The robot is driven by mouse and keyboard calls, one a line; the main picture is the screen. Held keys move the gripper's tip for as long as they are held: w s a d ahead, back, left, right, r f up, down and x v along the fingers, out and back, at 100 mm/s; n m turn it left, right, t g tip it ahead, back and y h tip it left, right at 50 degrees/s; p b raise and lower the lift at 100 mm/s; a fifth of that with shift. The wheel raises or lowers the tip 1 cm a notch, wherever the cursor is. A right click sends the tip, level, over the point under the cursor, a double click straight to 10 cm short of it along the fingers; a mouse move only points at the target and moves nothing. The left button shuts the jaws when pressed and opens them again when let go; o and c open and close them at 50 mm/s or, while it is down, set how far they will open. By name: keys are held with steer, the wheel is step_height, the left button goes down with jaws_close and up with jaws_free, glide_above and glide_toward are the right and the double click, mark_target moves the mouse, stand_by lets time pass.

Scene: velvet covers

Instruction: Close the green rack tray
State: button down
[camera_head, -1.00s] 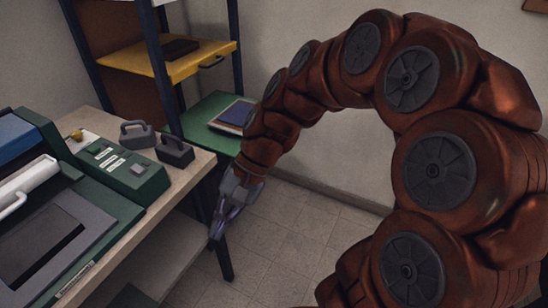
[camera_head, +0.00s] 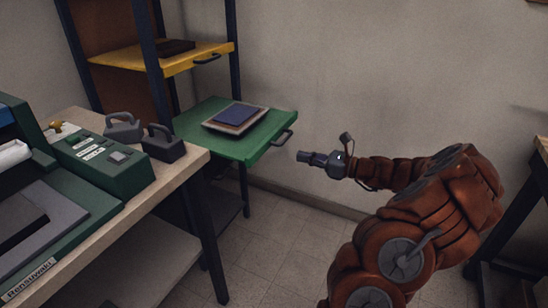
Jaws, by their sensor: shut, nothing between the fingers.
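The green rack tray (camera_head: 240,155) sticks far out of the dark-framed rack (camera_head: 150,50), with a dark handle (camera_head: 284,137) on its front edge. A blue book on a pale one (camera_head: 238,116) lies on the tray. My gripper (camera_head: 301,156) is shut and empty. It points left, a little to the right of and below the tray's handle, and appears apart from it.
A yellow tray (camera_head: 165,62) sits higher in the rack. A wooden bench (camera_head: 195,160) at the left holds a green machine (camera_head: 110,165) and two dark weights (camera_head: 162,143). Another table (camera_head: 541,142) stands at the right edge. The floor between is clear.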

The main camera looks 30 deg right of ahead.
steer(key=d+f+m+t+h, duration=0.1)
steer(key=d+f, duration=0.1)
steer(key=d, duration=0.1)
steer(key=b, duration=0.2)
glide_toward(266, 146)
steer(key=shift+m, duration=0.3)
steer(key=x, duration=0.7)
steer(key=shift+w+f, duration=0.1)
